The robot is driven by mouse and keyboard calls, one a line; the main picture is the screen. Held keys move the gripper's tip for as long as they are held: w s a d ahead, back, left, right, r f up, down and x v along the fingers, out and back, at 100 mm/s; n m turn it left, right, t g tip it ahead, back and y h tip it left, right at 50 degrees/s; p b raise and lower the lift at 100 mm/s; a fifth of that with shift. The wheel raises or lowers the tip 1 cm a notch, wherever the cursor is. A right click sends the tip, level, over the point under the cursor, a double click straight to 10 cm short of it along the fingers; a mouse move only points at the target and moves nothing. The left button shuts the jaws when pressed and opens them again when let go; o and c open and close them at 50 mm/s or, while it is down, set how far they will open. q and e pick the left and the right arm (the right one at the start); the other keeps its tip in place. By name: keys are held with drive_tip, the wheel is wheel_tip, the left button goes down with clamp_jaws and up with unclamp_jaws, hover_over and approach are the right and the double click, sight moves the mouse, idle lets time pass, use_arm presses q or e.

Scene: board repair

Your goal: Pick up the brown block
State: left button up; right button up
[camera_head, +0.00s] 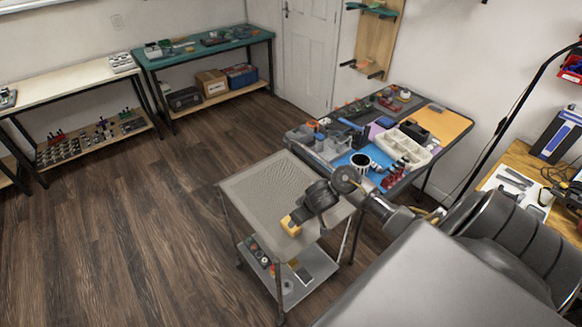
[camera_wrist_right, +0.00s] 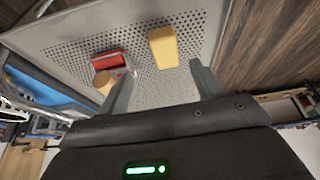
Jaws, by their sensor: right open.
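A yellow-tan block (camera_wrist_right: 162,47) lies on the perforated grey top of the cart (camera_wrist_right: 75,28). It is the nearest match to a brown block. In the head view a yellow piece (camera_head: 289,226) shows beside my right arm's end. My right gripper (camera_wrist_right: 163,82) is open and empty, with one finger to each side. The block lies just beyond the fingertips, roughly in line with the gap and not between the fingers. A tan round piece (camera_wrist_right: 103,81) lies by the left finger. My left gripper is not in view.
A red object (camera_wrist_right: 108,61) lies left of the block on the cart top. The cart's lower shelf (camera_head: 302,288) holds small items. A cluttered workbench (camera_head: 457,124) stands behind the cart. The cart top's left part is bare, with open wooden floor to its left.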

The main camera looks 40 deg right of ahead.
drive_tip(key=b+x, duration=0.1)
drive_tip(key=x, duration=0.3)
drive_tip(key=shift+a+b+x, duration=0.25)
drive_tip(key=shift+b+x, duration=0.25)
drive_tip(key=shift+x, duration=0.6)
drive_tip(key=shift+a+b+x, duration=0.2)
drive_tip(key=shift+b+x, duration=0.25)
drive_tip(key=shift+x, duration=0.6)
drive_tip(key=shift+w+f, duration=0.45)
drive_tip(key=shift+c, duration=0.5)
drive_tip(key=c, duration=1)
